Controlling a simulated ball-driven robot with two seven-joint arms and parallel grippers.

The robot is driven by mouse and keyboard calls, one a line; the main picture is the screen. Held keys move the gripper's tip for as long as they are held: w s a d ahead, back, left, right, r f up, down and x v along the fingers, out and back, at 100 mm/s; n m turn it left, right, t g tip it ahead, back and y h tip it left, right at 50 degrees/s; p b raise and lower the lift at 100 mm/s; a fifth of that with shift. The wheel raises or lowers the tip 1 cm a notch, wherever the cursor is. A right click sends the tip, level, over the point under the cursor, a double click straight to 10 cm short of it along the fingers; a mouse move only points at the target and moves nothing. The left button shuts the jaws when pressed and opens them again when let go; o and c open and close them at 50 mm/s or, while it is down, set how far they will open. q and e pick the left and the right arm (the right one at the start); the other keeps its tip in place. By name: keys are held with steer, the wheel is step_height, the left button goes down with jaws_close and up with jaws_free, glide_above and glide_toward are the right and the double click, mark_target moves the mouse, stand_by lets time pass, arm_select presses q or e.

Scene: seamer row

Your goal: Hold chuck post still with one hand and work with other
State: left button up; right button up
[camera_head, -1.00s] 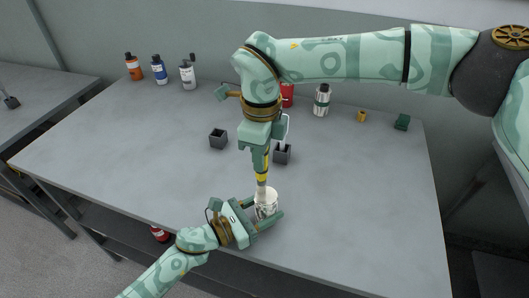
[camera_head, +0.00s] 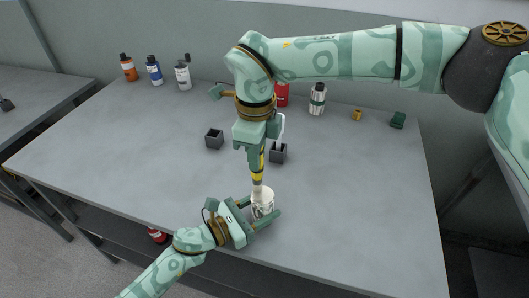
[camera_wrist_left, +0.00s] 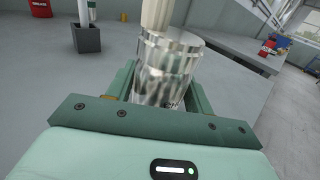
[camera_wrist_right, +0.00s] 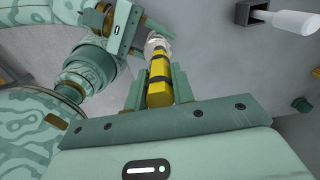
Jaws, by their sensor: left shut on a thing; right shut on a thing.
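The chuck post (camera_head: 263,204) is a short shiny metal cylinder near the table's front edge. My left gripper (camera_head: 259,213) is shut around it from the left; in the left wrist view the post (camera_wrist_left: 166,72) stands between the fingers. My right gripper (camera_head: 257,158) is above, pointing down, shut on a yellow-and-black handled tool (camera_head: 257,178). The tool's pale lower end meets the top of the post; whether it enters the post I cannot tell. The tool (camera_wrist_right: 159,82) also shows between the right fingers in the right wrist view.
Two dark square holders (camera_head: 214,140) stand behind the post; the right one (camera_head: 278,154) has a white-handled item in it. Orange, blue and white bottles (camera_head: 154,70) stand at the back left.

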steer(key=shift+a, duration=0.1)
steer(key=shift+s+d, duration=0.6)
steer(key=shift+d, duration=0.05)
stand_by(1.0)
steer(key=shift+r, duration=0.1)
step_height(320, 180, up, 7)
stand_by(0.5)
